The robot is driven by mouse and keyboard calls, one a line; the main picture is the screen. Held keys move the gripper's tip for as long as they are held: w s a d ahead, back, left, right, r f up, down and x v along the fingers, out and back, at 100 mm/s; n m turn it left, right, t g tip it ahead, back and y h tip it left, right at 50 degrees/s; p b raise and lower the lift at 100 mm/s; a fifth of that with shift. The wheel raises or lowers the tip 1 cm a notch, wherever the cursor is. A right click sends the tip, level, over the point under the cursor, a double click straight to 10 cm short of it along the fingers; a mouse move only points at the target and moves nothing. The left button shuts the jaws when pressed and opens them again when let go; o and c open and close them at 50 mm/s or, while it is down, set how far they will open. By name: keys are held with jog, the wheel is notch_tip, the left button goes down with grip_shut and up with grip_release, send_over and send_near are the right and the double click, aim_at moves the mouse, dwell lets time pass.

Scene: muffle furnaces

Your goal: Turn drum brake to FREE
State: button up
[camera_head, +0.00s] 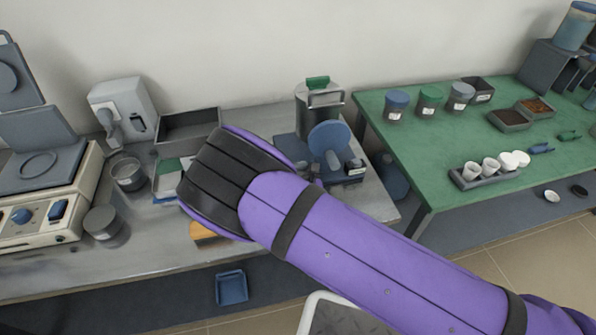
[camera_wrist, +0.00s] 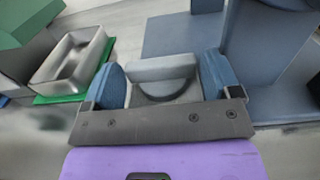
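A blue drum device (camera_head: 330,140) stands on the grey bench right of my wrist. It has an upright blue disc and a small dark knob-like part (camera_head: 355,167) at its front right; whether this is the drum brake, and its setting, I cannot tell. In the wrist view, my gripper (camera_wrist: 162,75) has its two blue fingers apart. A light grey block with a dark arc shows between them; I cannot tell whether it is part of the gripper. In the head view, my dark wrist hides the fingers. Blue plates (camera_wrist: 265,50) stand beyond the right finger.
A metal box (camera_wrist: 72,58) on green lies left of the fingers. On the bench are a grey tray (camera_head: 190,122), a metal cup (camera_head: 127,172) and a green-topped canister (camera_head: 318,112). A green table (camera_head: 440,150) with jars stands to the right. A control unit (camera_head: 40,205) stands left.

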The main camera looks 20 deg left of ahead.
jog(key=v, duration=1.1)
dwell(0.7)
